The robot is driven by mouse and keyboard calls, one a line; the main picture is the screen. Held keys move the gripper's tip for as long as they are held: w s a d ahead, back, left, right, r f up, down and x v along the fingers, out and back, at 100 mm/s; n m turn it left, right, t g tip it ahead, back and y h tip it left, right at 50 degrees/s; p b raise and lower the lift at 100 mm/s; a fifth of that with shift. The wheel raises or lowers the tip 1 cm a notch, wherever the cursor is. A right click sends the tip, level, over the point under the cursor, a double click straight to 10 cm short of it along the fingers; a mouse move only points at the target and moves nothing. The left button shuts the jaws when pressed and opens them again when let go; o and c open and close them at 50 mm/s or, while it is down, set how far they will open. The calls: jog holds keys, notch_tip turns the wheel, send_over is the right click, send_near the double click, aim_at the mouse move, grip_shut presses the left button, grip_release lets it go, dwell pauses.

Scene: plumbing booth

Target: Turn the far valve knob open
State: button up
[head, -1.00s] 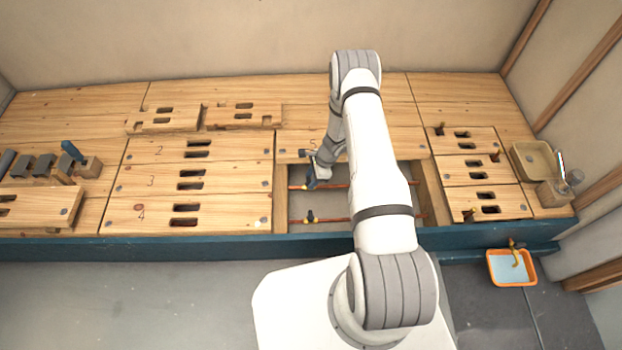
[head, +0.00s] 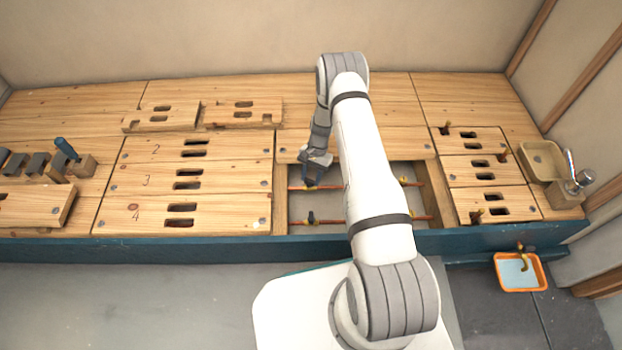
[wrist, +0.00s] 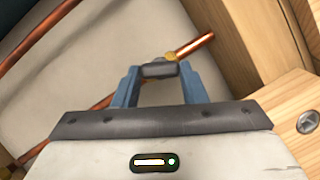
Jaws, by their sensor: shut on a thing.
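My gripper (head: 313,178) is at the far copper pipe (head: 336,187) in the open floor bay. In the wrist view, the blue fingers of my gripper (wrist: 159,73) stand on either side of the dark far valve knob (wrist: 159,70) and are shut on it. The brass valve body (wrist: 172,57) shows just behind the knob, on the copper pipe (wrist: 195,45). In the head view my gripper mostly hides this knob. The near valve knob (head: 311,216) stands dark on the near copper pipe (head: 335,221), apart from my gripper.
Wooden panels with slots (head: 190,180) lie left of the bay, and smaller slotted panels (head: 486,170) lie right. A wooden bay edge (wrist: 290,115) is close to my gripper. An orange tray (head: 498,275) hangs at the front right.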

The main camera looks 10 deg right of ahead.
jog(key=n, duration=0.2)
jog(key=n+h+b, duration=0.1)
jog(key=n+h, duration=0.1)
jog(key=n, duration=0.1)
jog(key=shift+w+a+n+g, duration=0.2)
jog(key=shift+w+n+g, duration=0.1)
jog(key=shift+g, duration=0.1)
dwell(0.4)
jog(key=o, duration=1)
jog(key=shift+s, duration=0.1)
jog(key=shift+r, duration=0.1)
jog(key=p+v, duration=0.2)
jog(key=v, duration=0.5)
jog(key=shift+r, duration=0.3)
jog(key=shift+r, duration=0.1)
